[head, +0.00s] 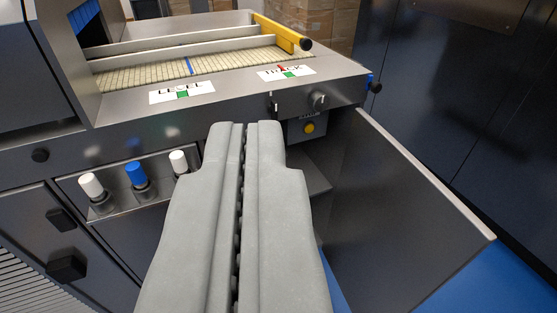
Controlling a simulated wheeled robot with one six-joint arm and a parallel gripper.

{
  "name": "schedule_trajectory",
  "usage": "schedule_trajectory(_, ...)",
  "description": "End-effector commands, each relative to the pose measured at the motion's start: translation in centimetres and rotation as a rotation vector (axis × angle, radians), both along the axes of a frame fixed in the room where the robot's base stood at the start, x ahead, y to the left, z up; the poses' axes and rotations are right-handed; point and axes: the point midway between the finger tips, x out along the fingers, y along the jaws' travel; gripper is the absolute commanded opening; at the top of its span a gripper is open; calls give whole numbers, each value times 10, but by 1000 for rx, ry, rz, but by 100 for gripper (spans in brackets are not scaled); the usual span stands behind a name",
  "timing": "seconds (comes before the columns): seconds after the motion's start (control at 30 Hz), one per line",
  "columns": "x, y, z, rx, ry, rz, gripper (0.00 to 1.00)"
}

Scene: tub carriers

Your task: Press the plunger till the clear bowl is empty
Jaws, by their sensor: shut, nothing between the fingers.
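My gripper (245,126) is shut and empty, its two grey fingers together, pointing at the front of a grey machine. I cannot make out a clear bowl, and I cannot tell which part is the plunger. Candidate knobs stand on a recessed panel left of my gripper: a white knob (91,186), a blue knob (136,174) and a second white knob (179,162). A small box with a yellow button (309,128) sits just right of my fingertips. My fingers appear apart from all of these, though depth is hard to judge.
Small knobs (318,100) sit on the front edge. An open door panel (400,210) juts out at right. Cardboard boxes (310,25) stand behind.

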Motion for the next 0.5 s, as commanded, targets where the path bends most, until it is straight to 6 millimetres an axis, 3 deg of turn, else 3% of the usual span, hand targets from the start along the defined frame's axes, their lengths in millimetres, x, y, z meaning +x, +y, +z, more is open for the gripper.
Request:
schedule_trajectory(0.17,19,-3,-2,-9,-4,-9,0)
schedule_trajectory(0.5,90,-14,-12,-53,-36,-29,0)
